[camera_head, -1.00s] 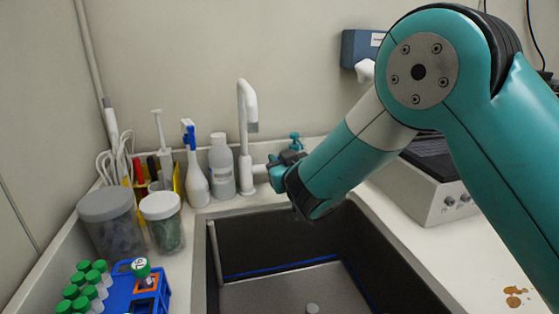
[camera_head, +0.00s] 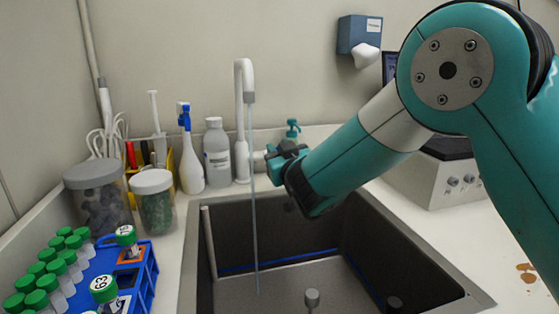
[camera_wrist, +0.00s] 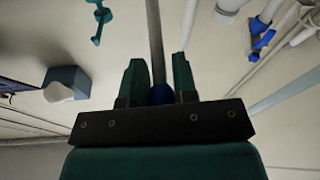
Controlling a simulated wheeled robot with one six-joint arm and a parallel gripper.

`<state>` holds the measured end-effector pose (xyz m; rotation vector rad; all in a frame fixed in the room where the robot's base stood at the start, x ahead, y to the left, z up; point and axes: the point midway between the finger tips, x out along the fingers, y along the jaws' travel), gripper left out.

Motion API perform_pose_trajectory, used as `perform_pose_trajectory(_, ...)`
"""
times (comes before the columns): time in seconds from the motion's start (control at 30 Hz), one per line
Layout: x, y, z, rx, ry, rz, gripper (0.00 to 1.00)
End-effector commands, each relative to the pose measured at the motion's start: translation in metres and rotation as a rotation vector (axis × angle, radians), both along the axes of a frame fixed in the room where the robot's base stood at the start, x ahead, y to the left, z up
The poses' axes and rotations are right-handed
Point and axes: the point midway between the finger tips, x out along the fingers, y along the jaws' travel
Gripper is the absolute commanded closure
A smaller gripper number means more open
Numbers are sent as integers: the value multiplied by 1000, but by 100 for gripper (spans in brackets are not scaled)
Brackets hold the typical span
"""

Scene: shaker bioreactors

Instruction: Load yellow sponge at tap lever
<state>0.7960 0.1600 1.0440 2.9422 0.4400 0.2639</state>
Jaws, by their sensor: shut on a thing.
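The white tap (camera_head: 241,125) stands behind the sink, with a thin stream of water (camera_head: 255,200) running from its spout. My gripper (camera_head: 268,160) is at the tap's right side, at the short lever (camera_head: 258,156). In the wrist view my gripper (camera_wrist: 160,80) has its two fingers on either side of a grey bar and a blue piece (camera_wrist: 160,95), closed on the lever. The lever's tip is partly hidden by the fingers. I see no yellow sponge in either view.
The dark sink (camera_head: 290,270) lies below the arm. Bottles (camera_head: 217,155), lidded jars (camera_head: 153,205) and a blue tube rack (camera_head: 140,275) crowd the left. A white instrument (camera_head: 440,180) stands on the right counter, which has a brown stain (camera_head: 527,272).

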Motion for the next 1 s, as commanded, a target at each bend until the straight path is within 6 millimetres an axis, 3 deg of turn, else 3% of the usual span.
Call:
perform_pose_trajectory(0.2,0,-1,1,-2,3,-4,100)
perform_pose_trajectory(0.23,0,-1,1,-3,3,-3,67)
perform_pose_trajectory(0.27,0,-1,1,-3,3,-3,61)
perform_pose_trajectory(0.67,-8,-2,-3,-3,3,-1,61)
perform_pose_trajectory(0.77,-24,-8,-7,-3,4,-1,61)
perform_pose_trajectory(1.0,-81,-26,-21,-3,1,0,61)
